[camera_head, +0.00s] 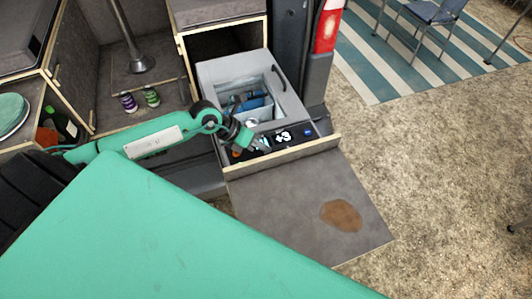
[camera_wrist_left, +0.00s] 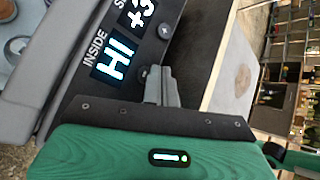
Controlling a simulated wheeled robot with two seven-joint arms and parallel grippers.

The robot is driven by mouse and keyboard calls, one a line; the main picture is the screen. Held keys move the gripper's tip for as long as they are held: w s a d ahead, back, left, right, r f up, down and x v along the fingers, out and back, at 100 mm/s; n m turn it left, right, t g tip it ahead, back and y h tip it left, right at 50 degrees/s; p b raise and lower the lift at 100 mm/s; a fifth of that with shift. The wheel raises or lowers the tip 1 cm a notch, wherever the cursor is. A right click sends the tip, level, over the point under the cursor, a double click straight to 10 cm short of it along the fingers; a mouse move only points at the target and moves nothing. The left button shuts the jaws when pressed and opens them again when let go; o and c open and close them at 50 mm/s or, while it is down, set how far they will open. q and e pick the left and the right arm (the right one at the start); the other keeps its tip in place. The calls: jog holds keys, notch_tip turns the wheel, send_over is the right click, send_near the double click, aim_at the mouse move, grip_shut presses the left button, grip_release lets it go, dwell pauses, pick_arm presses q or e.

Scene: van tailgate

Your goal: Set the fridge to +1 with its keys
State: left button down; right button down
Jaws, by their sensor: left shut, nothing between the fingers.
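The grey fridge (camera_head: 290,98) stands open-topped in the van's rear, with items inside. Its dark control panel faces the tailgate side, and the lit set display (camera_head: 283,136) reads +3. In the left wrist view, the inside display (camera_wrist_left: 114,60) reads HI, and the set display (camera_wrist_left: 136,14) beside it reads +3. A round key (camera_wrist_left: 165,31) shows on the panel near the set display. My left gripper (camera_head: 263,148) is shut and empty, at the panel left of the set display. In the wrist view its fingertips (camera_wrist_left: 160,70) are close to the panel; contact cannot be told. My right gripper is out of view.
A wooden-edged board (camera_head: 292,156) runs along the front of the fridge. The tailgate shelf (camera_head: 300,205) has a brown patch (camera_head: 341,215). A taillight pillar (camera_head: 318,60) rises at right.

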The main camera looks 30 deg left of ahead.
aim_at(262, 155)
pick_arm(q)
jog(key=shift+f, duration=0.45)
jog(key=shift+f+b, duration=0.4)
jog(key=shift+b, duration=0.1)
dwell(0.4)
jog(key=shift+r, duration=0.15)
jog(key=shift+r+p, duration=0.6)
jog(key=shift+r, duration=0.1)
jog(key=shift+r, duration=0.1)
notch_tip(262, 155, up, 5)
jog(key=p, duration=0.3)
jog(key=shift+p, duration=0.3)
dwell(2.3)
